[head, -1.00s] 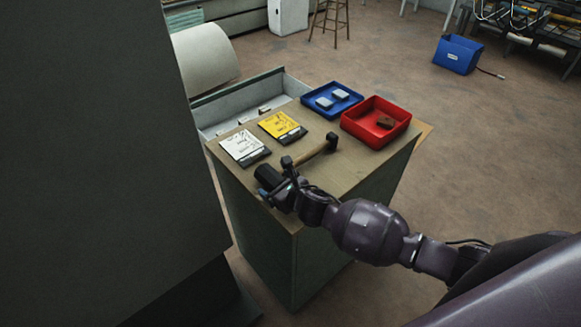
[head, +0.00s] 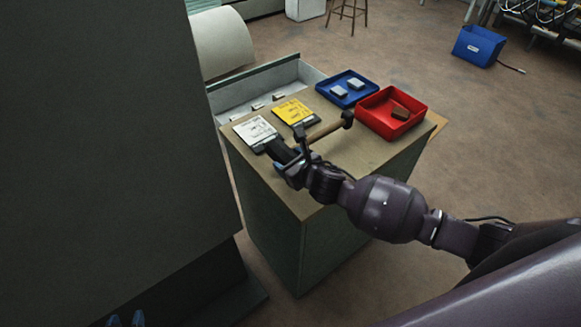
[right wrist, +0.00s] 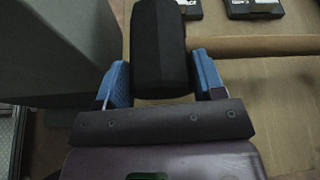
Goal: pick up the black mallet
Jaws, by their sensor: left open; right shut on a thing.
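The black mallet has a dark, blocky head (right wrist: 160,50) and a wooden handle (head: 328,129) with a dark far end. In the right wrist view, the head lies between the blue fingers of my right gripper (right wrist: 162,82), which is shut on it. In the head view, my right gripper (head: 287,165) is over the near-left part of the cabinet top, with the handle pointing right and away. The mallet looks raised a little above the top, but the gap is hard to judge. My left gripper (head: 126,319) shows only as blue fingertips at the bottom edge, open.
On the cabinet top (head: 365,150) lie a white booklet (head: 255,131) and a yellow booklet (head: 294,111). A blue tray (head: 360,98) and red tray (head: 384,124) stand at the back right. A large dark panel (head: 110,130) fills the left side.

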